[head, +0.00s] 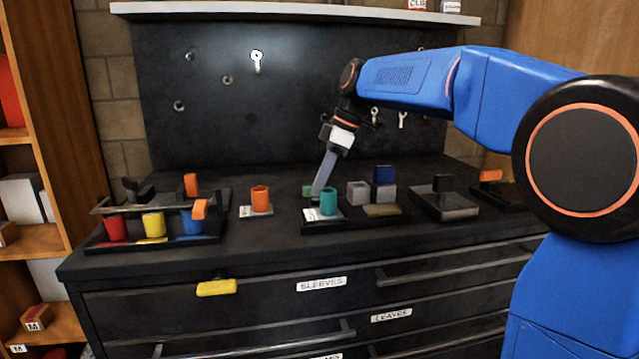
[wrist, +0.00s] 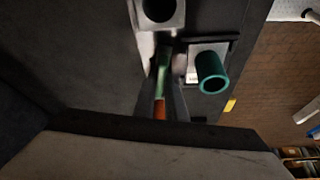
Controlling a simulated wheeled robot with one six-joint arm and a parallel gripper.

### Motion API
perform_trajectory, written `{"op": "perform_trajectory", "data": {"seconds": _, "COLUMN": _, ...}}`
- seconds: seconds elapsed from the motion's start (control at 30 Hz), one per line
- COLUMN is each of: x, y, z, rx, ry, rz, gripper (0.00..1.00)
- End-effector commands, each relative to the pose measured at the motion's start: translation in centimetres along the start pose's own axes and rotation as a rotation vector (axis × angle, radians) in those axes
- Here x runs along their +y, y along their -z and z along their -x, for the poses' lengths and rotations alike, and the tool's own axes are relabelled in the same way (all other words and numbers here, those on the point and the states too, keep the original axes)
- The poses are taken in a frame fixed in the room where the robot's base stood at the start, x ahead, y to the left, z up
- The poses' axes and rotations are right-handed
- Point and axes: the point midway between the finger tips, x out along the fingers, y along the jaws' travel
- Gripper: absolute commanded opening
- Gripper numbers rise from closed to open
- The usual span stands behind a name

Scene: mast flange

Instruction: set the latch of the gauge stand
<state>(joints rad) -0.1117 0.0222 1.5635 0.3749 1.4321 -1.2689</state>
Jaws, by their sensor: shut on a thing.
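My gripper (head: 317,190) reaches down to the dark tray in the middle of the bench, behind the teal cylinder (head: 328,201). It is shut on a small green piece (head: 307,191), partly hidden by the fingers. In the wrist view, the green piece (wrist: 163,66) runs up from between my fingers (wrist: 163,98), with an orange bit (wrist: 159,109) below it. The teal cylinder (wrist: 212,73) stands beside it on a white labelled plate. No stand is legibly marked as the gauge stand, and I cannot tell how the latch is set.
Grey blocks (head: 358,191) and a blue block (head: 384,174) stand right of my gripper. An orange cylinder (head: 261,199) stands left. A rack (head: 104,208) with red, yellow and blue cylinders is far left. A black-topped stand (head: 444,207) is right. Keys hang on the back panel (head: 290,90).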

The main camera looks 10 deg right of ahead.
Motion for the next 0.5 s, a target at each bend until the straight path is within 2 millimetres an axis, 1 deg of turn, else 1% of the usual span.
{"op": "perform_trajectory", "data": {"seconds": 0.2, "x": 0.17, "y": 0.0, "z": 0.0, "rx": 0.0, "ry": 0.055, "rz": 0.132, "gripper": 0.0}}
{"op": "perform_trajectory", "data": {"seconds": 0.5, "x": 0.26, "y": 0.02, "z": -0.01, "rx": 0.0, "ry": 0.094, "rz": 0.229, "gripper": 0.0}}
